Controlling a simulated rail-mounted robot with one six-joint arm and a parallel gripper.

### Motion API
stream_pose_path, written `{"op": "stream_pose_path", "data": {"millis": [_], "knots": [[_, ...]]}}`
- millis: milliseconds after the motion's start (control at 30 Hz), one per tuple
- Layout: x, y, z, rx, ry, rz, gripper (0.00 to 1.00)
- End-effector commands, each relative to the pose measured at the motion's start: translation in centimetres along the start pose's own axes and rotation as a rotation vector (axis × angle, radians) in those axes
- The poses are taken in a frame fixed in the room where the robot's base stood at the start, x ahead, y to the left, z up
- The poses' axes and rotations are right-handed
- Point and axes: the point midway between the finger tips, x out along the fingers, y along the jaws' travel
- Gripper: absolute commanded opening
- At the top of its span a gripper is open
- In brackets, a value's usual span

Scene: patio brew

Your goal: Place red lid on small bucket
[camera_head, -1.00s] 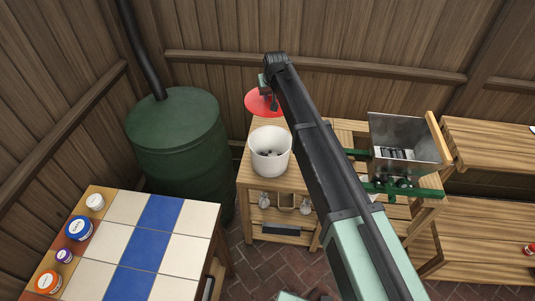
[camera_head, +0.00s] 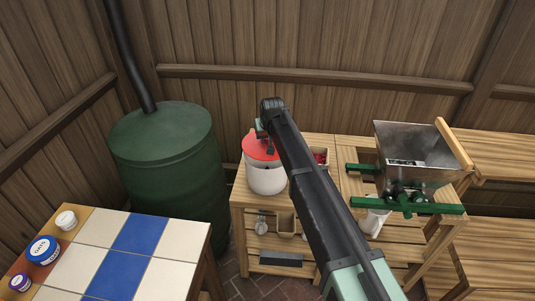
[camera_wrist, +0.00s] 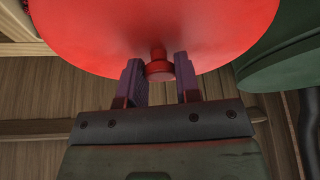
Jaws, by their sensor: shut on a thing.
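The red lid (camera_head: 258,146) is over the mouth of the white small bucket (camera_head: 266,179), which stands on a wooden bench. The lid looks a little tilted in the head view, and I cannot tell whether it rests fully on the rim. In the wrist view the red lid (camera_wrist: 150,25) fills the top, with its knob (camera_wrist: 159,66) between my fingers. My gripper (camera_wrist: 160,82) is shut on the knob. In the head view my gripper (camera_head: 268,140) is partly hidden by my arm. The bucket's inside is covered.
A green barrel (camera_head: 165,165) with a black pipe stands left of the bench. A metal hopper mill (camera_head: 410,155) with green supports stands to the right. A small box with red contents (camera_head: 321,156) sits behind my arm. A tiled table (camera_head: 130,255) holding several jars is front left.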

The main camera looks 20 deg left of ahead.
Motion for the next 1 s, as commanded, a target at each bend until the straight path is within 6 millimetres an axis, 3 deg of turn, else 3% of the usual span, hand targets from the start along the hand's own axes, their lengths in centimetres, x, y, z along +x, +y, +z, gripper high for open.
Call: {"op": "stream_pose_path", "data": {"millis": [167,567,600,767,1000], "knots": [[3.9,0.0,1.6,0.000,0.000,0.000,0.07],[4.0,0.0,1.6,0.000,0.000,0.000,0.07],[4.0,0.0,1.6,0.000,0.000,0.000,0.32],[3.9,0.0,1.6,0.000,0.000,0.000,0.56],[3.8,0.0,1.6,0.000,0.000,0.000,0.56]]}}
